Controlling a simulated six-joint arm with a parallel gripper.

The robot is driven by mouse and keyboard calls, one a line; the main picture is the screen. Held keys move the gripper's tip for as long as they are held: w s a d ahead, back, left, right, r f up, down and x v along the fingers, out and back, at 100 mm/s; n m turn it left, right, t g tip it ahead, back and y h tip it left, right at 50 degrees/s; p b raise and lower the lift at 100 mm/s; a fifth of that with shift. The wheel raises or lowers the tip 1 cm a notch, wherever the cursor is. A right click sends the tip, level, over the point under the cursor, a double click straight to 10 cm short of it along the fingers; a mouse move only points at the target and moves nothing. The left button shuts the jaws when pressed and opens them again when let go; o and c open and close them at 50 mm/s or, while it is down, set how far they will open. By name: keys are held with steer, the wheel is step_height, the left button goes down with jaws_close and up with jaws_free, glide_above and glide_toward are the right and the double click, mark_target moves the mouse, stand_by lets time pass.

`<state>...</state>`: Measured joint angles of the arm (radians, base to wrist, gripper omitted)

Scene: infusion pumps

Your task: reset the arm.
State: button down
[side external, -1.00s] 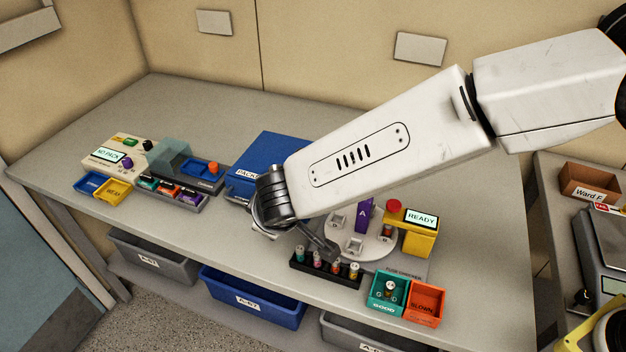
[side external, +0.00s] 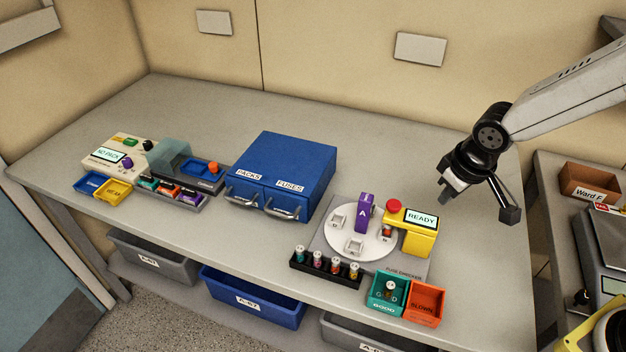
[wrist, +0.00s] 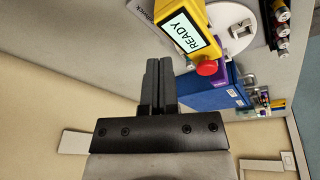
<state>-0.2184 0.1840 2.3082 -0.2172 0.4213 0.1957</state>
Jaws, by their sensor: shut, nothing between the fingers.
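My gripper (side external: 447,194) is shut and empty. In the side external view it hangs above the right part of the bench, to the right of the yellow checker head. In the wrist view its two fingers (wrist: 158,85) lie side by side, pressed together. The fuse checker (side external: 407,266) has a round white plate, a purple upright marked A (side external: 363,211), a red button (side external: 393,206) and a yellow head (side external: 416,241) whose screen reads READY. The yellow head also shows in the wrist view (wrist: 166,10).
A blue drawer cabinet (side external: 290,158) labelled PACKS and FUSES stands mid-bench. A black rack (side external: 312,268) holds several fuses. Green (side external: 379,297) and orange (side external: 424,303) bins sit at the front edge. A pack tester (side external: 113,155) is at left. The back of the bench is clear.

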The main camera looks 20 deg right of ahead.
steer(key=s+d+m, duration=0.2)
steer(key=s+d, duration=0.4)
steer(key=s, duration=0.1)
steer(key=shift+f, duration=0.3)
steer(key=shift+s+d, duration=0.1)
stand_by(0.5)
